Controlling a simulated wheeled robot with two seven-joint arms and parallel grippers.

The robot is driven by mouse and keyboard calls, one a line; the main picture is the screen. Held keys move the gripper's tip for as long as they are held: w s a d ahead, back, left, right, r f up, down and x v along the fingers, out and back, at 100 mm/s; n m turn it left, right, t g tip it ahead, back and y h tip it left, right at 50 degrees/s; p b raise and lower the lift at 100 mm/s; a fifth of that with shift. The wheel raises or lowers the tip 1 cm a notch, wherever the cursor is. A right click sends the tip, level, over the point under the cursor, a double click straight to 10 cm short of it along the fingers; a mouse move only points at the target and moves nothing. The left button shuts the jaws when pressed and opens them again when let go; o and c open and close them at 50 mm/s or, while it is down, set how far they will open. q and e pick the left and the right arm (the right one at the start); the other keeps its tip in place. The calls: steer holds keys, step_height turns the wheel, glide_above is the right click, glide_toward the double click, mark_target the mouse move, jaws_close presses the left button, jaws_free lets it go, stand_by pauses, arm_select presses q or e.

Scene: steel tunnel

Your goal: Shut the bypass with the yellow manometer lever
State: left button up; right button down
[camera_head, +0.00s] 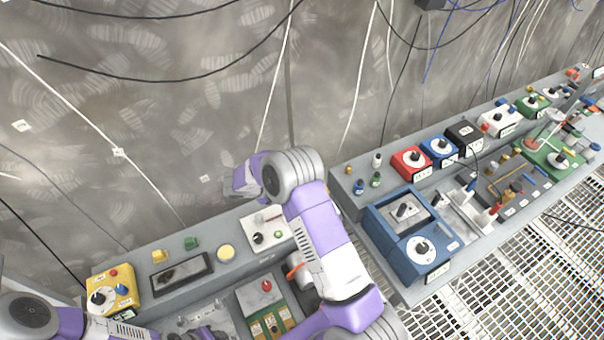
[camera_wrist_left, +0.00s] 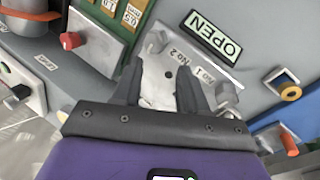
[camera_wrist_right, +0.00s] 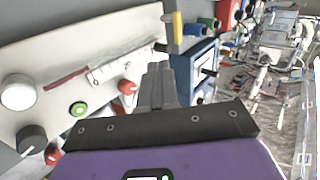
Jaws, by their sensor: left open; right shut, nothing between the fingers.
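I cannot clearly make out the yellow manometer lever or the bypass. In the left wrist view a light metal plate (camera_wrist_left: 160,82) marked No.2 and No.1 lies beneath my left gripper (camera_wrist_left: 158,78), beside an OPEN sign (camera_wrist_left: 212,37). The left gripper is open, its fingers spread over the plate with nothing between them; contact cannot be told. It shows partly at the bottom of the head view. In the right wrist view my right gripper (camera_wrist_right: 158,75) is shut and empty, beside a white panel (camera_wrist_right: 90,70). A yellow part (camera_wrist_right: 178,30) shows beyond its fingertips.
In the head view a yellow box (camera_head: 112,290) with a knob stands at the bench's left end. A blue box (camera_head: 405,232) stands across a gap on the right. My right arm hides the bench middle.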

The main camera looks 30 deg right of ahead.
arm_select(q)
steer(key=shift+s+r, duration=0.15)
steer(key=shift+s, duration=0.15)
step_height(320, 180, down, 3)
steer(key=b, duration=0.2)
steer(key=shift+w+r+b, duration=0.1)
steer(key=shift+r+b, duration=0.05)
steer(key=shift+b, duration=0.2)
arm_select(e)
steer(key=shift+m, duration=0.4)
steer(key=x, duration=0.6)
steer(key=s+x, duration=0.1)
steer(key=x, duration=0.2)
steer(key=shift+d+f, duration=0.2)
arm_select(q)
steer(key=shift+r+p, duration=0.35)
arm_select(e)
steer(key=shift+s+d+r, duration=0.1)
steer(key=shift+d+r, duration=0.05)
steer(key=shift+d, duration=1.85)
arm_select(q)
steer(key=shift+f, duration=0.1)
